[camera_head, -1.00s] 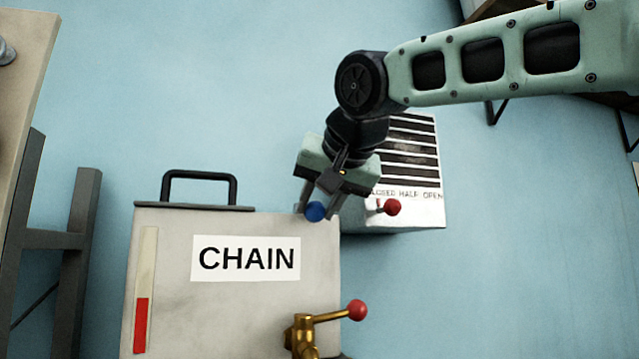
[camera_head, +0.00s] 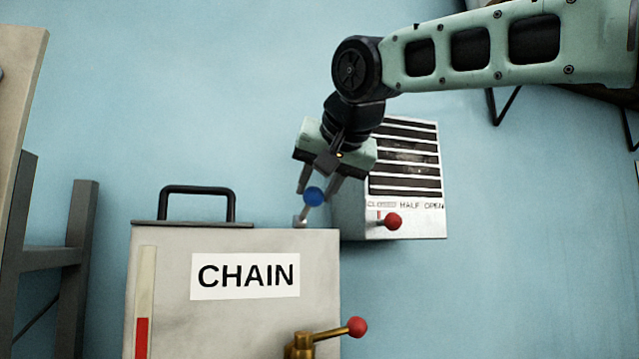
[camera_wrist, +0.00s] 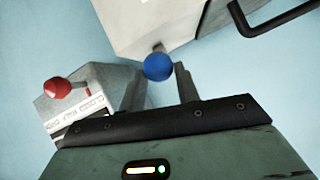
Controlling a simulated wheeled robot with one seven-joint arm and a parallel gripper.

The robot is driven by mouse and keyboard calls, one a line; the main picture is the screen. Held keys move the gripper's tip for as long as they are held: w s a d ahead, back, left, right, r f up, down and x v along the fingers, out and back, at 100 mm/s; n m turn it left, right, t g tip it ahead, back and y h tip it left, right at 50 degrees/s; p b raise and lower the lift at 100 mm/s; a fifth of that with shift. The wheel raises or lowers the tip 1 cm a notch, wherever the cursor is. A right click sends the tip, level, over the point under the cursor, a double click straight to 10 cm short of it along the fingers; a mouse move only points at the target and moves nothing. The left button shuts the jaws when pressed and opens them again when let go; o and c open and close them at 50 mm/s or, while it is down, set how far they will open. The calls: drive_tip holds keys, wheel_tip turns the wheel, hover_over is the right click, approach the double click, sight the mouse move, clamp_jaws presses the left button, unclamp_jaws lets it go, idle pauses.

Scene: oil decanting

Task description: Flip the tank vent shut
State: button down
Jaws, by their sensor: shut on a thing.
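The grey tank labelled CHAIN (camera_head: 160,300) stands at lower left in the head view. Its vent lever has a blue ball knob (camera_head: 314,196) on a short stem, which rises tilted to the right from the tank's top right corner. My gripper (camera_head: 317,191) reaches down from above, its fingers shut on the blue knob. In the wrist view the blue knob (camera_wrist: 158,67) sits between the fingertips, with the tank (camera_wrist: 150,18) beyond it. The stem's pivot is small and hard to make out.
A louvred wall box (camera_head: 405,165) with a red-knobbed lever (camera_head: 392,221) is close on the right. A brass valve with a red-balled handle (camera_head: 356,327) is low on the tank's front. The tank's black handle (camera_head: 197,190) stands at upper left.

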drive_tip(key=shift+r, duration=0.55)
drive_tip(key=c, duration=1.3)
unclamp_jaws()
drive_tip(key=shift+w+f, duration=0.1)
drive_tip(key=shift+w, duration=0.05)
drive_tip(key=shift+a+f, duration=0.1)
drive_tip(key=b+v, duration=0.3)
drive_tip(key=v, duration=1.4)
drive_tip(key=shift+s, duration=0.25)
drive_tip(key=shift+f, duration=0.1)
